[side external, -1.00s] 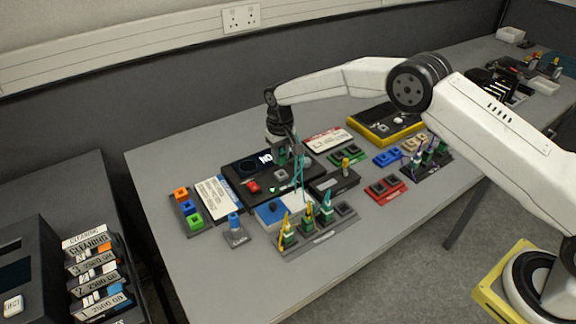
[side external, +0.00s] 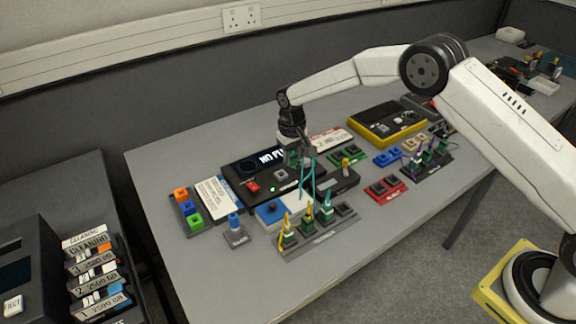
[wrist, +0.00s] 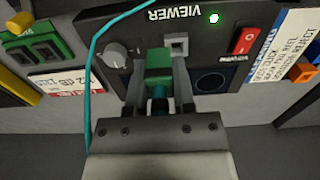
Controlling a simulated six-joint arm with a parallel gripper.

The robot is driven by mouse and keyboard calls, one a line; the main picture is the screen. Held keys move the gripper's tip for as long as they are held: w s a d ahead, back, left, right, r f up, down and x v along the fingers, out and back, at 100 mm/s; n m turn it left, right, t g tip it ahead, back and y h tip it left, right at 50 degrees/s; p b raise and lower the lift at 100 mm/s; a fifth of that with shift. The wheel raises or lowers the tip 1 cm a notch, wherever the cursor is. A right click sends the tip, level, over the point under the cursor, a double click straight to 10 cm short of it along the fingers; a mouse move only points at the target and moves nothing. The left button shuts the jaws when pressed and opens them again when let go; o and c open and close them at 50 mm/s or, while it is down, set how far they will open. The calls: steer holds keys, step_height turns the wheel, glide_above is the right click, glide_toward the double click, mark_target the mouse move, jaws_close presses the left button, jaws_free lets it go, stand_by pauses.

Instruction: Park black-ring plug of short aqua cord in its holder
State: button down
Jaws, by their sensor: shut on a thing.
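My gripper (wrist: 160,85) is shut on a green plug (wrist: 158,62), seen between its two fingers in the wrist view. A black ring on this plug cannot be made out. In the side view my gripper (side external: 293,155) is above the black viewer box (side external: 235,172), with the plug raised clear of the box's socket (wrist: 178,43). The aqua cord (side external: 307,182) runs down from the gripper toward a green plug (side external: 326,212) in the dark holder rack (side external: 310,244) at the front. The rack's rightmost place (side external: 345,211) looks empty.
Yellow-corded plugs (side external: 288,236) stand in the same rack. Red blocks (side external: 383,189) lie further right. The table's front right is clear.

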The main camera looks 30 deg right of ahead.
steer(key=s+d, duration=0.3)
steer(key=s, duration=0.4)
steer(key=s+d, duration=0.3)
steer(key=s, duration=0.5)
steer(key=shift+d, duration=0.3)
steer(key=shift+f, duration=0.15)
steer(key=shift+f, duration=2.75)
steer(key=shift+f, duration=0.85)
stand_by(1.0)
steer(key=shift+c, duration=1.9)
jaws_free()
